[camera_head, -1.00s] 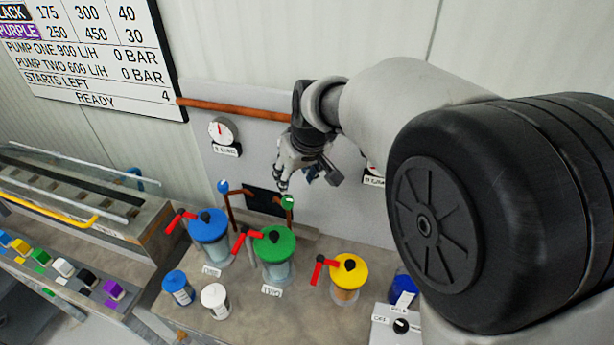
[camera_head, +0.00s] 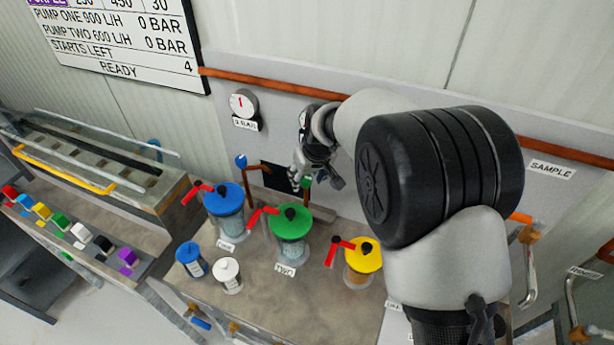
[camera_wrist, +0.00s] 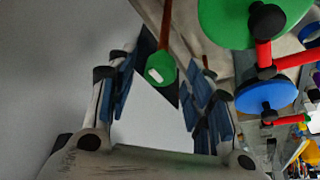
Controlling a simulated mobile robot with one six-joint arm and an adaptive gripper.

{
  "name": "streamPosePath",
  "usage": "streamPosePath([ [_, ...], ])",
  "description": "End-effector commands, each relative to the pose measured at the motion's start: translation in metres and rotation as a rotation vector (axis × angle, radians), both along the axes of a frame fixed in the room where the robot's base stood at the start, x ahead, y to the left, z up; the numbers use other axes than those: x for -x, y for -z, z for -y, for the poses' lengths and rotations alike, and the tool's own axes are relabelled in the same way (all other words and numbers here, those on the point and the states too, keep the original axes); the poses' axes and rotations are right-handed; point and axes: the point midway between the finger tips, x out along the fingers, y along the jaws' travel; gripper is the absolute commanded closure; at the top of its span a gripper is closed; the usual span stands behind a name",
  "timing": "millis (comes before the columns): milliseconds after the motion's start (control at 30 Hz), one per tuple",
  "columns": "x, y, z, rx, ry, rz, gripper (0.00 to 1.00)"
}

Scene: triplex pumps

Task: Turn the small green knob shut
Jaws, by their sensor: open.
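The small green knob (camera_head: 307,183) tops a thin brown stem behind the large green-lidded pot (camera_head: 290,222). In the wrist view the small knob (camera_wrist: 160,68) is round with a small white mark, and shows between my two fingers near their tips. My gripper (camera_head: 301,178) is open, right beside the knob, and partly covers it in the head view. In the wrist view my gripper (camera_wrist: 158,76) has its fingers spread on either side of the knob. No contact is visible, and the depth between knob and fingertips is hard to tell.
A small blue knob (camera_head: 241,161) stands to the left on a similar stem. Pots with blue (camera_head: 223,197) and yellow (camera_head: 363,254) lids and red handles stand near. A gauge (camera_head: 243,103) is on the panel behind. Blue (camera_head: 192,261) and white (camera_head: 228,275) jars stand in front.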

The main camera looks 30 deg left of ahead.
Motion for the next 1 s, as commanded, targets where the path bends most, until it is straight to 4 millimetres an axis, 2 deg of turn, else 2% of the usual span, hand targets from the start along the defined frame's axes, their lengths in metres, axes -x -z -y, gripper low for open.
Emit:
streamPosePath([
  [100, 0.0000, -0.0004, 0.0001, 0.000, 0.000, 0.000, 0.53],
  [733, 0.0000, -0.0005, 0.0004, 0.000, 0.000, 0.000, 0.95],
  [1000, -0.0006, -0.0001, 0.0007, 0.000, -0.022, 0.001, 0.96],
])
